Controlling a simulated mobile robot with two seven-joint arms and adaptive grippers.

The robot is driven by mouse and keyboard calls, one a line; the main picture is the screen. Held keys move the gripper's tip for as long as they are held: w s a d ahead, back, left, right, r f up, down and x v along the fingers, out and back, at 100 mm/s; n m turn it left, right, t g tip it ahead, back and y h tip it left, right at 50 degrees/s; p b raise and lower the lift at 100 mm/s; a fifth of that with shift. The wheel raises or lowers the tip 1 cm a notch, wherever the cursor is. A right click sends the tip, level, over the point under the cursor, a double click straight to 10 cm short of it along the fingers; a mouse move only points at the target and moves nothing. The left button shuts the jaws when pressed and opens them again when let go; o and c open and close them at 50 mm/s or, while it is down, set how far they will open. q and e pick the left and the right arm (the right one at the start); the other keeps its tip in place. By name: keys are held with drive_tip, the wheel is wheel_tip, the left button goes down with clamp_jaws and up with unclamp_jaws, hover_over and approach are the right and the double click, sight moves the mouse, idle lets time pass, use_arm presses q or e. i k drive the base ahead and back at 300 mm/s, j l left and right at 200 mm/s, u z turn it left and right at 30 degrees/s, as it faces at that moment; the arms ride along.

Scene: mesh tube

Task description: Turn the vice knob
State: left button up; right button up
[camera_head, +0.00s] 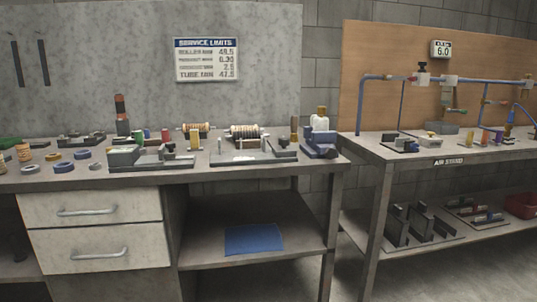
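A small blue-grey vice (320,148) sits at the right end of the left workbench, near its front corner. A white bottle-like piece with a tan top (320,119) stands at or just behind the vice. I cannot tell whether it is separate. The vice knob is too small to make out clearly. Neither of my grippers is in view, and nothing is seen touching the vice.
The left workbench (205,172) holds fixtures, spools, rings and a dark bottle (122,115). Drawers (92,208) and a shelf with a blue mat (253,239) are below. A second bench (440,154) with blue piping (361,100) stands right, across a narrow gap.

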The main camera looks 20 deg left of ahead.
sight(331, 153)
drive_tip(key=i+l+u, duration=0.15)
drive_tip(key=u, duration=0.3)
drive_tip(key=i+l+u, duration=0.15)
drive_tip(key=u, duration=0.3)
drive_tip(key=l+u, duration=0.3)
drive_tip(key=u, duration=0.15)
drive_tip(key=i+l+u, duration=0.1)
drive_tip(key=l+u, duration=0.2)
drive_tip(key=l, duration=0.25)
drive_tip(key=l+u, duration=0.3)
drive_tip(key=l, duration=0.3)
drive_tip(key=l+u, duration=0.1)
drive_tip(key=l, duration=0.45)
drive_tip(key=l+u, duration=0.15)
drive_tip(key=l, duration=0.4)
drive_tip(key=k, duration=0.1)
